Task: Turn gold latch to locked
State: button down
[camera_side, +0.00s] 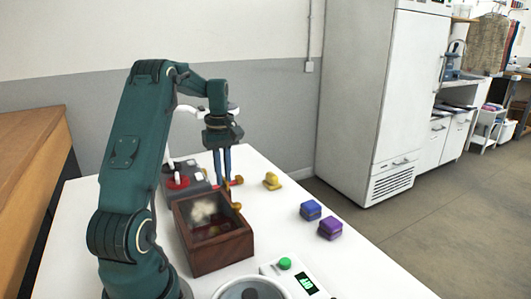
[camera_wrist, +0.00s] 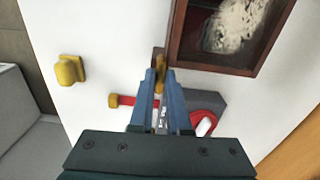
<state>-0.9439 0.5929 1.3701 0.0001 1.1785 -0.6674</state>
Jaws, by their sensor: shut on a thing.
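A dark wooden box (camera_side: 222,247) with a glass-panelled lid stands on the white table; its corner also shows at the top of the wrist view (camera_wrist: 214,66). The gold latch (camera_side: 237,206) is at the box's edge, and in the wrist view the gold piece (camera_wrist: 160,62) sits between my fingertips. My gripper (camera_wrist: 156,75) is shut on the latch, with its blue fingers pointing down beside the box in the side view (camera_side: 224,187). The fingers partly hide the latch, and I cannot tell its exact angle.
A yellow block (camera_side: 272,182), a blue block (camera_side: 311,210) and a purple block (camera_side: 330,229) lie to the right.

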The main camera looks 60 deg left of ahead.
aim_at(224, 178)
jog(key=shift+m, duration=0.3)
dwell(0.4)
jog(key=c, duration=0.9)
grip_release()
jog(key=shift+r, duration=0.1)
jog(key=shift+r, duration=2.5)
jog(key=shift+w+d, duration=0.1)
